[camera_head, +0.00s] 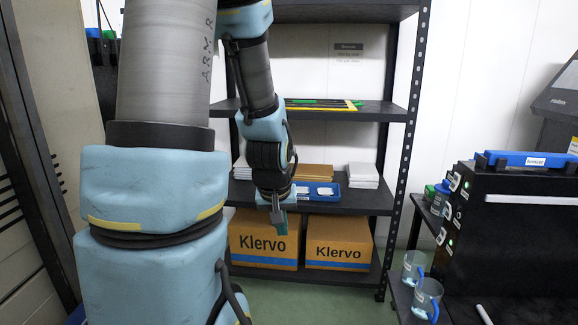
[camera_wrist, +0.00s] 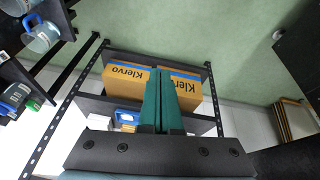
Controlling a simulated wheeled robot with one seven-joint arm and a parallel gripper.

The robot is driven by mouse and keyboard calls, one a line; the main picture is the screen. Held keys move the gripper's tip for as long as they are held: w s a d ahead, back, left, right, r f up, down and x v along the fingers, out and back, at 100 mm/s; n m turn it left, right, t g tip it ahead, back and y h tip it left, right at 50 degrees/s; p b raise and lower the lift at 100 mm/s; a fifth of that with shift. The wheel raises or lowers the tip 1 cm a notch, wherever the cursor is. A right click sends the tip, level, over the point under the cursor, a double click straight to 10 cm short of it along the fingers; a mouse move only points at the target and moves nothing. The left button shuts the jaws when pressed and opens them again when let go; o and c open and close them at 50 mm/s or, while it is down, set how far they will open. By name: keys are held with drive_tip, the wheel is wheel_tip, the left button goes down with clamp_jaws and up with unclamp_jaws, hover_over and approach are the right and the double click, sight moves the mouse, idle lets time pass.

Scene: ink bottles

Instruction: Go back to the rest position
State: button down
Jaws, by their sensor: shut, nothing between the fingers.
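My gripper (camera_head: 279,222) hangs in front of the shelving unit (camera_head: 398,150), pointing down, in the head view. Its teal fingers are together with nothing between them. The closed fingers (camera_wrist: 162,102) also show in the wrist view, in front of the cardboard boxes. My arm comes down from the upper left of the head view and hides part of the shelf. No ink bottle can be made out for certain.
Two Klervo boxes (camera_head: 265,240) (camera_head: 338,243) stand on the bottom shelf. A blue tray (camera_head: 326,191) and paper stacks (camera_head: 363,173) are above. At right, a black machine (camera_head: 515,220) stands near clear cups with blue handles (camera_head: 428,296). Green floor (camera_head: 330,300) is free in front.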

drive_tip(key=s+a+r+m+g, duration=0.1)
drive_tip(key=s+a+r+g, duration=0.15)
drive_tip(key=s+a, duration=0.4)
wheel_tip(320, 180, up, 12)
drive_tip(key=d+p, duration=0.1)
drive_tip(key=p, duration=1.1)
drive_tip(key=shift+s+d+r+y+p, duration=0.2)
drive_tip(key=shift+s+d+y+p, duration=0.05)
drive_tip(key=shift+s+y+p, duration=0.15)
